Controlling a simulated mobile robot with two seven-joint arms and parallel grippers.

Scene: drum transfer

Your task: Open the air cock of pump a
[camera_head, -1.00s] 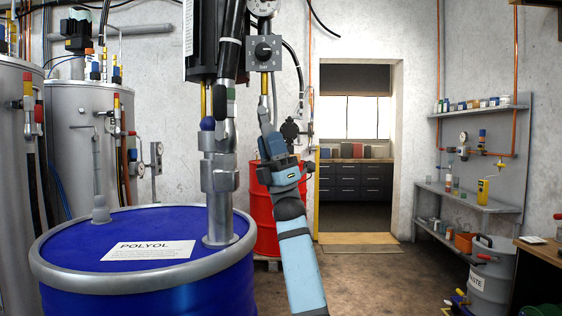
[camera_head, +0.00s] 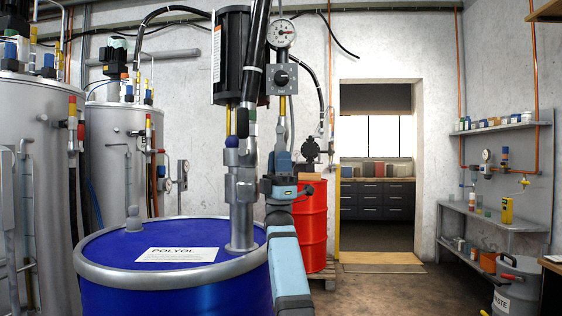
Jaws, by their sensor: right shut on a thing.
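The pump, with a black motor (camera_head: 232,60) and a grey metal tube (camera_head: 241,190), stands upright in the blue POLYOL drum (camera_head: 175,290). I take it as pump a, though no pump letter is readable. Beside it hang a round gauge (camera_head: 281,33) and a grey box with a black knob (camera_head: 281,79), with a brass-coloured pipe below. My right gripper (camera_head: 281,134) points up just under that pipe, close to the right of the pump tube. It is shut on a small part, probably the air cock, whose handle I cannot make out. My left gripper is not in view.
A red drum (camera_head: 313,228) on a pallet stands behind my right arm. Steel tanks (camera_head: 32,165) with pipes fill the left. A waste bin (camera_head: 517,287) and wall shelves (camera_head: 500,126) are at right. Floor before the doorway is clear.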

